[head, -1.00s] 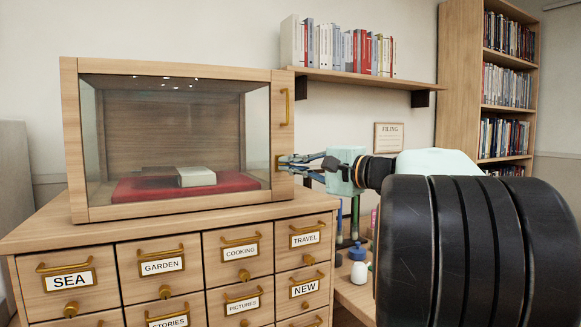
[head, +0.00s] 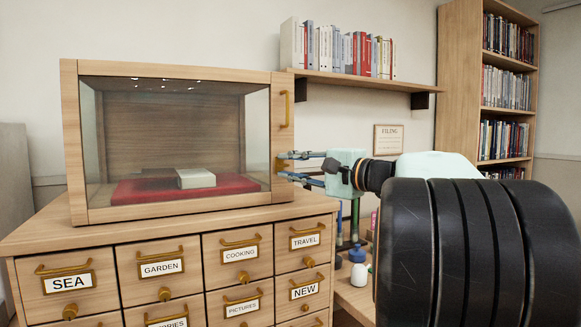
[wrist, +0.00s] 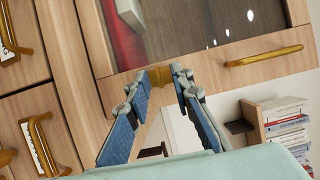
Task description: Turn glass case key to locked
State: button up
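The glass case (head: 75,140) has a wooden frame and stands on top of the drawer cabinet. Its brass key (head: 279,163) is on the right frame post, below the case's handle, and partly hidden by my fingers. In the wrist view the key (wrist: 160,77) shows between my two fingertips. My gripper (head: 285,165) reaches in from the right, with one finger above the key and one below. It is open around the key (wrist: 160,76), with the fingertips close to the case frame. The exact angle of the key is too small to tell.
A brass handle (head: 287,108) is above the key. A white book (head: 196,178) lies on a red cushion (head: 140,192) inside the case. Labelled drawers with brass pulls (head: 240,242) are below. A shelf of books (head: 370,80) hangs behind, and bottles (head: 358,272) stand lower right.

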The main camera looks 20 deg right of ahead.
jog(key=v, duration=1.2)
jog(key=shift+d, duration=0.1)
